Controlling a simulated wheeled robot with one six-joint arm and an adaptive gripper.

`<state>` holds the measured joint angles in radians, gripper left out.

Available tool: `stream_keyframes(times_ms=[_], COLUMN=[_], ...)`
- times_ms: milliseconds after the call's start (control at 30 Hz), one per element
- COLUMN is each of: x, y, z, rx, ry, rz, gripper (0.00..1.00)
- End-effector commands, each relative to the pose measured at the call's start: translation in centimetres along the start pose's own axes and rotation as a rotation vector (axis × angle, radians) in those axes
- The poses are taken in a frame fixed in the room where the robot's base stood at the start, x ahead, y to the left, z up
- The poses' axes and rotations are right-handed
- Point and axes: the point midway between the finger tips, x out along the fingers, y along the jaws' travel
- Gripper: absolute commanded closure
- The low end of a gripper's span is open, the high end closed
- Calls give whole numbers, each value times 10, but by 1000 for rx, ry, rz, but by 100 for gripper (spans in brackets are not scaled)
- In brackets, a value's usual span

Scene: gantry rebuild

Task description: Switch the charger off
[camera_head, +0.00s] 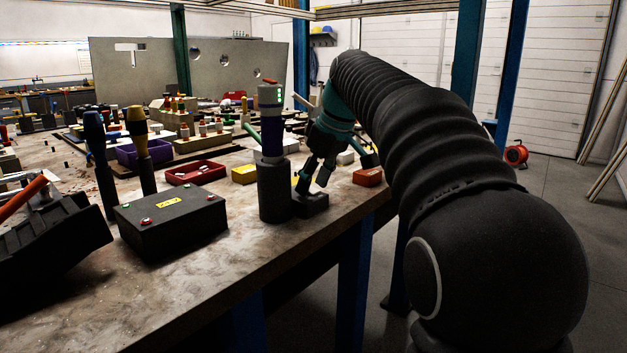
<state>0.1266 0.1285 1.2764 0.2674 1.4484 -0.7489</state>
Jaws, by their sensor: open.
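What looks like the charger (274,192) is a dark round stand near the table's front edge. A purple-bodied device with a grey head (270,97) stands upright in it, and the head shows lit green marks. A low black block (311,205) adjoins the stand's right side. My gripper (313,183) is open, pointing down just above this block and to the right of the stand. Its fingers look empty. I cannot tell whether a fingertip touches the block. No switch can be made out; the fingers and the small size hide the block's details.
The table's front edge (240,275) is bare.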

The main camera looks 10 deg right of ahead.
Motion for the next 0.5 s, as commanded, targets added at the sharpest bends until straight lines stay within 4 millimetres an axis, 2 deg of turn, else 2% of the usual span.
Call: stream_keyframes(times_ms=[133, 167, 333, 367, 500], x=[0, 0, 0, 0, 0], y=[0, 0, 0, 0, 0], z=[0, 0, 0, 0, 0], rx=[0, 0, 0, 0, 0], ry=[0, 0, 0, 0, -2], rz=[0, 0, 0, 0, 0], gripper=[48, 53, 95, 100, 100])
